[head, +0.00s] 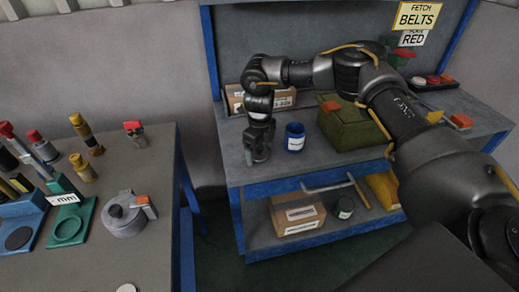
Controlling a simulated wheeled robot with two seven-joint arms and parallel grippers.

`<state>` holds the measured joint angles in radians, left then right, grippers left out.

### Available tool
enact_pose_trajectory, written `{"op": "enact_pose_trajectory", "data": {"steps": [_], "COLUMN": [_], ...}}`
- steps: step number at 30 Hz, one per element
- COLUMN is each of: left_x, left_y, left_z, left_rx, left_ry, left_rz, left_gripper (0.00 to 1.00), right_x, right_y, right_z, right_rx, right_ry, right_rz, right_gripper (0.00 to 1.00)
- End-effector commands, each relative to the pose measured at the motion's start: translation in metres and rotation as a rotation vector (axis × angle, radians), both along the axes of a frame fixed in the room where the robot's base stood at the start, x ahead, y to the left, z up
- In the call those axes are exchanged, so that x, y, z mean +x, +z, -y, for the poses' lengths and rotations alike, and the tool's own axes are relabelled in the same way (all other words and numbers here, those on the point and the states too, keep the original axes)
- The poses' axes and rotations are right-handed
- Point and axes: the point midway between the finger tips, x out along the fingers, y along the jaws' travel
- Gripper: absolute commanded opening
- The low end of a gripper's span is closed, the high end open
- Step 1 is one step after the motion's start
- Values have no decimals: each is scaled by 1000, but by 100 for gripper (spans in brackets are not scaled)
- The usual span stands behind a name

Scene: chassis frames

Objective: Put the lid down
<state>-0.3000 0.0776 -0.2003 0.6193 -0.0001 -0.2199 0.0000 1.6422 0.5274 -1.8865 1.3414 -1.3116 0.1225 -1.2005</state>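My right arm reaches in from the right, and its gripper (258,152) points down at the left part of the blue-framed bench top (235,135). Its fingertips are small and dark, so I cannot tell if they are open or hold anything. No loose lid can be made out clearly. A dark green box (345,125) stands on the bench, partly behind my arm. My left gripper is out of view.
A blue cup (295,137) stands just right of my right gripper. A cardboard box (235,99) lies behind it. The lower shelf holds a carton (297,214) and a dark jar (344,208). Green and blue stands and several bottles crowd the left table (150,262). A gap separates table and bench.

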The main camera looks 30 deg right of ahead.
Motion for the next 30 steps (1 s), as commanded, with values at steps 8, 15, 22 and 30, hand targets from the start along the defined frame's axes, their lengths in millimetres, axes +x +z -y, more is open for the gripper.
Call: {"op": "enact_pose_trajectory", "data": {"steps": [8, 15, 22, 30], "left_x": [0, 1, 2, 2], "left_y": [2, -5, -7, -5], "left_z": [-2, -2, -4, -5], "left_rx": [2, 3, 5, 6], "left_ry": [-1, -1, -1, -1], "left_rz": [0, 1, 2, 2], "left_gripper": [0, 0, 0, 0], "right_x": [0, 1, 1, 0], "right_y": [5, 42, 92, 122], "right_z": [0, 0, 0, -1], "right_rx": [0, 1, 0, 0], "right_ry": [0, 0, 0, 0], "right_rz": [1, 5, 4, 1], "right_gripper": [86, 86, 86, 86]}}
